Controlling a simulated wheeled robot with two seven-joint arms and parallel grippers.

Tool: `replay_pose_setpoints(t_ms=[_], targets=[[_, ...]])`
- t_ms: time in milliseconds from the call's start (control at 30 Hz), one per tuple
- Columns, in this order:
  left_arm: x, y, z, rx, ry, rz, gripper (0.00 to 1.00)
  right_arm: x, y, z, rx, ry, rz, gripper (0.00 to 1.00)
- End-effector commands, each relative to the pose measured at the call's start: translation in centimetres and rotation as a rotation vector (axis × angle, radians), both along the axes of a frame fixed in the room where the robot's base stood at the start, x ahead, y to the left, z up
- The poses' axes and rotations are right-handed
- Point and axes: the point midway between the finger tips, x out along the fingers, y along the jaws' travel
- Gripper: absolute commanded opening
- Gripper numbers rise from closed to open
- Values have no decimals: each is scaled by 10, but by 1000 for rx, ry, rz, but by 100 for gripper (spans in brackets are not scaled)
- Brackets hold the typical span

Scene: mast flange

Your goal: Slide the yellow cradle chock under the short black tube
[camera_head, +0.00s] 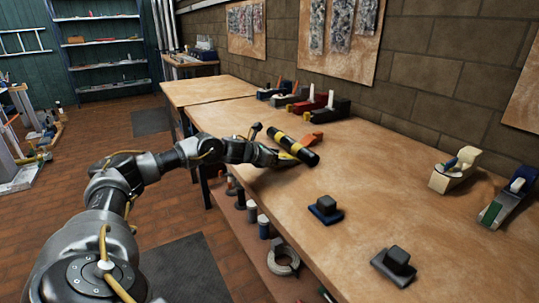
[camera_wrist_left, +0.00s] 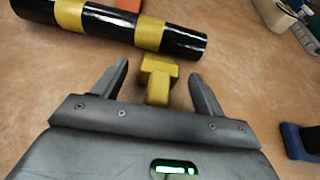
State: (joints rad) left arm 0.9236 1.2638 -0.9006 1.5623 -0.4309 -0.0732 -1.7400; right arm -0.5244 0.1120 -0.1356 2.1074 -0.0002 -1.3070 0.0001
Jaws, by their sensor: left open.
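The short black tube (camera_head: 307,156) with yellow bands lies on the wooden bench; it spans the upper left of the left wrist view (camera_wrist_left: 110,22). The yellow cradle chock (camera_wrist_left: 158,77) is T-shaped and sits at the near side of the tube, its wide end close to the tube's edge. I cannot tell whether they touch. A bit of yellow (camera_head: 286,156) shows by the gripper in the head view. My left gripper (camera_wrist_left: 157,82) is open, with a finger on either side of the chock's stem and gaps on both sides. My right gripper is not in view.
An orange piece (camera_head: 314,141) lies just beyond the tube. A blue-based block (camera_head: 325,210) and a dark block (camera_head: 394,266) stand on the near bench. Tape dispensers (camera_head: 455,172) stand at the right by the wall. The bench middle (camera_head: 380,175) is clear.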

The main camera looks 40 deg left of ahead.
Motion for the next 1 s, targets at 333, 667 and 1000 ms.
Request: replay_pose_setpoints(t_ms=[333,667,1000], targets=[[26,-7,-11,-1,0,0,71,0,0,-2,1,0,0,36],[27,-6,-11,-1,0,0,62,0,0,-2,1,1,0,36],[26,-6,-11,-1,0,0,20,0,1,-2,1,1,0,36]])
